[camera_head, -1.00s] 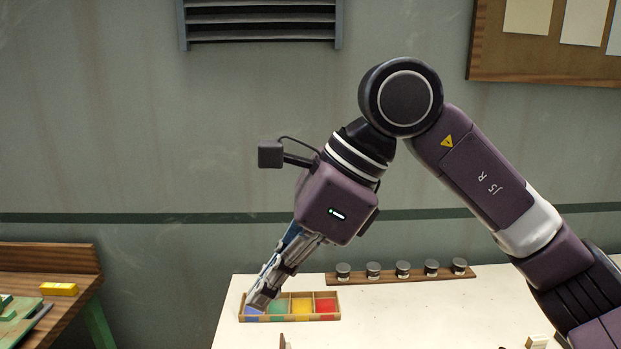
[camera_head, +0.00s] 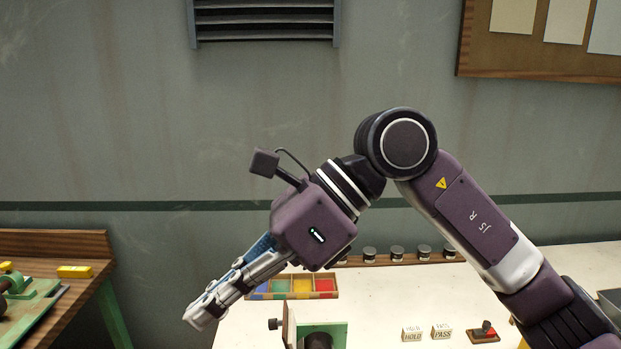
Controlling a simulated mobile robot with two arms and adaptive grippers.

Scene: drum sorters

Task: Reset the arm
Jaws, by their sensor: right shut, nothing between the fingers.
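My right arm (camera_head: 460,215) comes in from the right and bends over the white table. My right gripper (camera_head: 197,318) points down and left, shut and empty, above the table's left edge. Its fingertips are left of the wooden tray (camera_head: 337,285) with blue, green, yellow and red compartments, apart from it. The gripper and wrist hide part of the tray's left side. My left gripper is not in view.
A row of dark round knobs (camera_head: 396,252) stands behind the tray. A green and wooden device (camera_head: 334,333) sits at the front, with HOLD (camera_head: 411,335) and PASS (camera_head: 441,333) blocks and a red-black stamp (camera_head: 485,332) to its right. A wooden bench (camera_head: 60,245) stands left.

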